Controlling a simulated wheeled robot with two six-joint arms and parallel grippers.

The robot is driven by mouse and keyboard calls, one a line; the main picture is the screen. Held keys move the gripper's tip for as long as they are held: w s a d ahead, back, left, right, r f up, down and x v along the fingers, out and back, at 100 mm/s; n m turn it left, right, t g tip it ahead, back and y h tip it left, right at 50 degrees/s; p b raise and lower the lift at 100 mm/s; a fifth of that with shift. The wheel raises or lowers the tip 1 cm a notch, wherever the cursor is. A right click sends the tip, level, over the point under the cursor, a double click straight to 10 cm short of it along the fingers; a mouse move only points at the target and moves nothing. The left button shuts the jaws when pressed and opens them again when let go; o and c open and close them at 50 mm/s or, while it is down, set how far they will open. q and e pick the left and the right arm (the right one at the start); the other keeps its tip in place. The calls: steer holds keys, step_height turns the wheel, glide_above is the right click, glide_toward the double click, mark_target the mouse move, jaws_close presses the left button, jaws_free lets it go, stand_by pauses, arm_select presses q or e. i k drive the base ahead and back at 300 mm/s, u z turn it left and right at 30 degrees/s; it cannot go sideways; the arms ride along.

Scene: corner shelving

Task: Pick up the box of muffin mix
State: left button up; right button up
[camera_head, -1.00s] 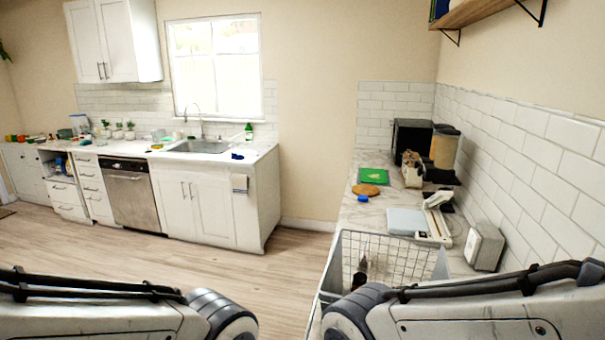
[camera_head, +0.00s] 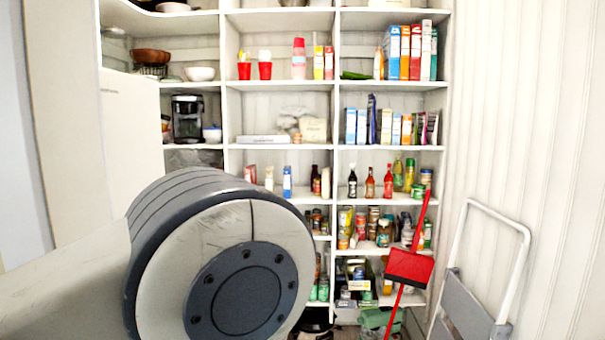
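Upright boxes (camera_head: 405,52) in blue, orange, red, white and teal stand in a row on the upper right shelf. A second row of slimmer boxes and packets (camera_head: 385,127) stands on the shelf below it. The print is too small to tell which one is the muffin mix. A large round joint of my own arm fills the lower left foreground and hides part of the lower shelves. Neither gripper shows in this view.
White corner shelving (camera_head: 333,85) holds bottles, jars, red cups (camera_head: 265,69) and a coffee maker (camera_head: 187,118). A red broom (camera_head: 409,266) leans before the lower right shelves. A folded step ladder (camera_head: 470,290) leans against the right wall.

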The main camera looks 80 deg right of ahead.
mark_target(270, 182)
steer(key=z, duration=2.05)
steer(key=i, duration=0.85)
steer(key=z, duration=0.7)
steer(key=i, duration=1.8)
steer(key=u, duration=0.35)
